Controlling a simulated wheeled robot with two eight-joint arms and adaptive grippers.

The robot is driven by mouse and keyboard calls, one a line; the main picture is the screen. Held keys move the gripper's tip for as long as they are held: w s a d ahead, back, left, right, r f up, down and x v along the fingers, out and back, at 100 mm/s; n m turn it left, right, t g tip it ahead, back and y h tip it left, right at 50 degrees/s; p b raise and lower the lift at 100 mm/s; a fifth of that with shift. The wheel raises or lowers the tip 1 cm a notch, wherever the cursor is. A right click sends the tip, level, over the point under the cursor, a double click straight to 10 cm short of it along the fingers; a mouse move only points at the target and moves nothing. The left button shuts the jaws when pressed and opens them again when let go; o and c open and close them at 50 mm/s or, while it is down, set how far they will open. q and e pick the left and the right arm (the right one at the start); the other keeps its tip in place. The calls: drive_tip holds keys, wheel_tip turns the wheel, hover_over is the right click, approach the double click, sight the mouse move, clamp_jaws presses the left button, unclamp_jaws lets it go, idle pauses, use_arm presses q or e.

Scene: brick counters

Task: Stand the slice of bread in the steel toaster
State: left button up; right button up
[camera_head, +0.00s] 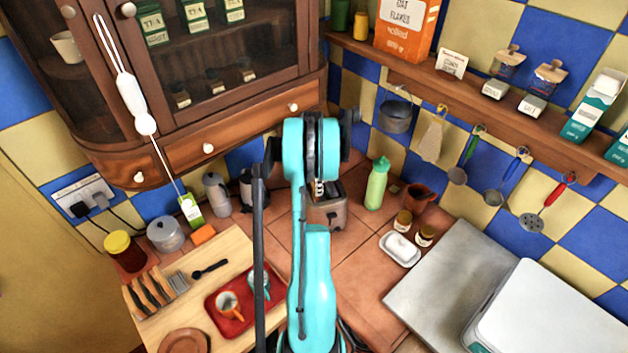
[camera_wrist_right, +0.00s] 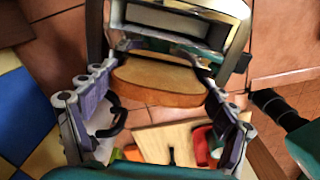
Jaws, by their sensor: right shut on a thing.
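The slice of bread (camera_wrist_right: 158,88) is brown-crusted and lies between the fingers of my right gripper (camera_wrist_right: 160,70) in the right wrist view. The gripper is shut on it. The steel toaster (camera_head: 332,214) stands on the tiled counter in the head view, partly behind my cyan right arm. Its top with a long slot (camera_wrist_right: 170,22) shows just beyond the bread in the wrist view. I cannot tell whether the bread's far edge touches the toaster. In the head view my arm hides the bread and most of the gripper. My left gripper is not in view.
A green bottle (camera_head: 377,183), a brown mug (camera_head: 417,197) and a white butter dish (camera_head: 400,249) stand right of the toaster. A wooden board (camera_head: 225,258) with a red tray (camera_head: 232,324) lies at front left.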

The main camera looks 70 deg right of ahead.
idle(0.3)
drive_tip(key=o, duration=0.9)
wheel_tip(320, 180, up, 12)
drive_tip(key=shift+w+a+f, duration=0.1)
idle(0.4)
